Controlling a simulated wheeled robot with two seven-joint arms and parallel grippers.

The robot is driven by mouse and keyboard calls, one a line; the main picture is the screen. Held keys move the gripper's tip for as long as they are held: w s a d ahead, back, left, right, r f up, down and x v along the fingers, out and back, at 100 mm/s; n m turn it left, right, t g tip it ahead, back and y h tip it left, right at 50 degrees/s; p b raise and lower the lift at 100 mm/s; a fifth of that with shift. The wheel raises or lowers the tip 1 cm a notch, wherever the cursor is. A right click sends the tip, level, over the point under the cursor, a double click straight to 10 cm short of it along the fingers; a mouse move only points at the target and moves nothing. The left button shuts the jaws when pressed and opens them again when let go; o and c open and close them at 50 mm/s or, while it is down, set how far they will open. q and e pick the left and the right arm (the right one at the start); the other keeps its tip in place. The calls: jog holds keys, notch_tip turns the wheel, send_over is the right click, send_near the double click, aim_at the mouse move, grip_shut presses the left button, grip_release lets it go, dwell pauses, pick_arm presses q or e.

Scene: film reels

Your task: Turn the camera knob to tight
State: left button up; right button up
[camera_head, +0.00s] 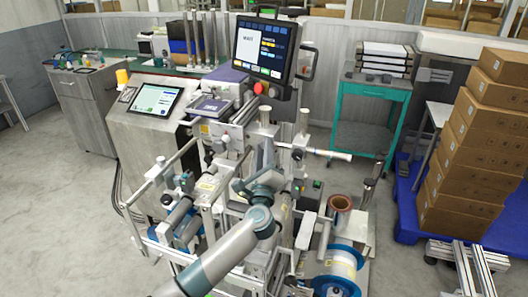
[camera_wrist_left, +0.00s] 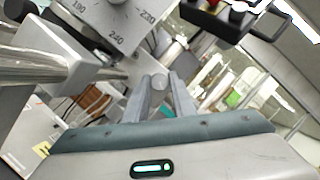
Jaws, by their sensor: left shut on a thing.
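My left gripper (camera_head: 265,152) is raised against the machine's front, its arm reaching up from the bottom of the head view. In the left wrist view its two grey fingers (camera_wrist_left: 161,88) are closed around a small grey round-ended piece, which looks like the camera knob (camera_wrist_left: 160,81). In the head view the knob is hidden behind the gripper. A grey plate with a printed number scale (camera_wrist_left: 112,28) is close above the fingers in the left wrist view. My right gripper is not in view.
A monitor (camera_head: 266,48) hangs above the machine, with a smaller touchscreen (camera_head: 155,100) at its left. Horizontal bars and rollers surround the gripper. A film reel (camera_head: 341,268) is at the lower right. A teal cart (camera_head: 371,91) and stacked cartons (camera_head: 477,137) stand farther right.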

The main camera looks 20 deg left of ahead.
pick_arm(q)
jog(key=shift+f, duration=0.2)
jog(key=o, duration=1.1)
jog(key=shift+c, duration=0.2)
jog(key=shift+r, duration=0.1)
jog(key=shift+s, duration=0.1)
jog(key=b+v, duration=0.5)
jog(key=v, duration=1.2)
jog(key=shift+s, duration=0.15)
jog(key=shift+d, duration=0.15)
